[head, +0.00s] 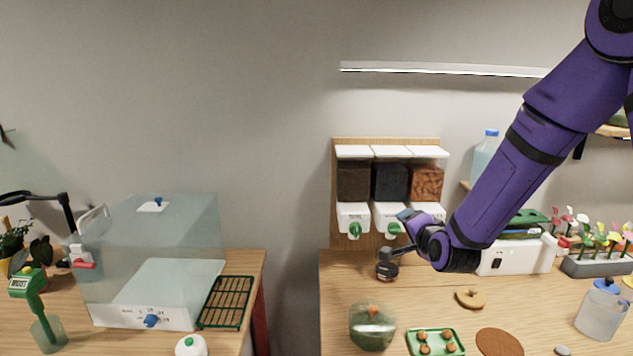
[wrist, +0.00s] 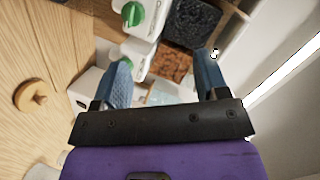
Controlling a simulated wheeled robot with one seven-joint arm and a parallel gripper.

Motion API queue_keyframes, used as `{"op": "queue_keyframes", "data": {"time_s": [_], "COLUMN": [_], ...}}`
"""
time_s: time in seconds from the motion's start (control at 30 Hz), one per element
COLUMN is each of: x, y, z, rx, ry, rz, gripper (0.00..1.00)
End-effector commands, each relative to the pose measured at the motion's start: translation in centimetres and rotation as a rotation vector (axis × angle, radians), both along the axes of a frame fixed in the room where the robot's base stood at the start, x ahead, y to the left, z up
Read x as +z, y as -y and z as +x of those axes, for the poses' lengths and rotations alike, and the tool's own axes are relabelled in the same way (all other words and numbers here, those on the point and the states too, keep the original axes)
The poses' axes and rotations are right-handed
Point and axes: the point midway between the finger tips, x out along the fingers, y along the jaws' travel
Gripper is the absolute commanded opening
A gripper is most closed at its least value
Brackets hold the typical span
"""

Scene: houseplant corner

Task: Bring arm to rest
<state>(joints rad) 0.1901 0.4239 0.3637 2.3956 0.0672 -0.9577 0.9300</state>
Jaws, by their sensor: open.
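My purple arm reaches down from the upper right in the head view. My gripper (head: 408,216) is at its lower end, in front of the dispenser bins on the wall. In the wrist view my gripper (wrist: 162,82) shows two blue fingers spread wide with nothing between them. Behind the fingers are a white dispenser with a green knob (wrist: 133,14) and bins of dark and reddish-brown material. Whether a finger touches the dispenser cannot be told.
The left table holds a clear propagator box (head: 150,260) and a green rack (head: 226,302). A gap separates the tables.

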Motion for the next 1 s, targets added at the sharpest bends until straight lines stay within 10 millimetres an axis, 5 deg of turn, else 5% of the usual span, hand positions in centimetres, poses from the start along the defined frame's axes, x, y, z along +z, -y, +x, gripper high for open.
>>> {"op": "queue_keyframes", "data": {"time_s": [0.47,1.0], "x": [9.0,16.0], "y": [2.0,5.3], "z": [-8.0,-23.9], "rx": [0.161,0.384], "ry": [-0.239,-0.522], "rz": [-0.455,-0.796], "gripper": [0.67,0.67]}}
